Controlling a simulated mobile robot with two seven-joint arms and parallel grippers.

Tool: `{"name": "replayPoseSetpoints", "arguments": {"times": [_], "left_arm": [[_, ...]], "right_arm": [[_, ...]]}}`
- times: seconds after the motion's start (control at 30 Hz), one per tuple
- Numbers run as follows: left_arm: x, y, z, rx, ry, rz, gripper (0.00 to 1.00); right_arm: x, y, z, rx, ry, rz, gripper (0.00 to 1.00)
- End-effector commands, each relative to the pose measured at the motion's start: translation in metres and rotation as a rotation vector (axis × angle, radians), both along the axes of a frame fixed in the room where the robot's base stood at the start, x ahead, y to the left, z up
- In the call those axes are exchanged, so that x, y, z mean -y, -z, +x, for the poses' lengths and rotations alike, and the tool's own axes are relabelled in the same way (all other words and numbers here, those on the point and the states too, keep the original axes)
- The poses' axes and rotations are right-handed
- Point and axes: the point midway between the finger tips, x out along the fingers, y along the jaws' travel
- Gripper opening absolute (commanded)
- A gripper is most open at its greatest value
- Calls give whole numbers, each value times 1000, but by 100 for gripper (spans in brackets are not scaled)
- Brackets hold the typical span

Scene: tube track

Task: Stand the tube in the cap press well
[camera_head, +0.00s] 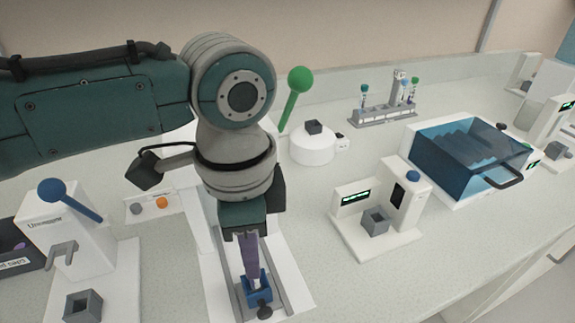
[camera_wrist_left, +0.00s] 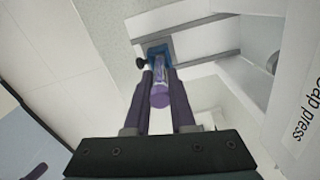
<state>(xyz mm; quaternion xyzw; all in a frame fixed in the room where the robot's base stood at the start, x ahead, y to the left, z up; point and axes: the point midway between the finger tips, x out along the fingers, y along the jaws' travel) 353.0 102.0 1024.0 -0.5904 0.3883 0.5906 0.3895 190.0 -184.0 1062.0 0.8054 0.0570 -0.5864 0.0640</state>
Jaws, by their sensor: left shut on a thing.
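My left gripper (camera_head: 250,262) points straight down and is shut on a tube. In the left wrist view the tube (camera_wrist_left: 159,88) shows its purple cap between the fingertips (camera_wrist_left: 161,90). Its clear lower end lines up with the blue well block (camera_wrist_left: 156,52). That block (camera_head: 258,287) also shows in the head view, on a grey railed slide; I cannot tell how deep the tube sits in it. The cap press is mostly hidden behind my arm in the head view; its label panel (camera_wrist_left: 303,115) shows at right in the left wrist view. My right gripper is out of view.
A green-knobbed lever (camera_head: 295,88) rises behind my arm. A white device with a blue lever (camera_head: 65,192) stands at left. At right are a round white device (camera_head: 313,148), a white reader (camera_head: 382,215), a blue-lidded box (camera_head: 468,150) and a tube rack (camera_head: 383,115).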

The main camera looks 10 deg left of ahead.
Motion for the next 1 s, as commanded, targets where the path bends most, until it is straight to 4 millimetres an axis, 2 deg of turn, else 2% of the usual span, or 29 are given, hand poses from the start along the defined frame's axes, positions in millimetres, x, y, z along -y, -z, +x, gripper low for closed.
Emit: {"name": "replayPoseSetpoints", "arguments": {"times": [0.4,0.7,0.73,1.0], "left_arm": [[0,12,0,0,-1,-1,0],[0,12,1,0,0,0,0],[0,12,1,0,0,0,26],[0,12,0,0,0,0,56]], "right_arm": [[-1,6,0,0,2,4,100],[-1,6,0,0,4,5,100],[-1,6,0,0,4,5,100],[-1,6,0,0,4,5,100]]}}
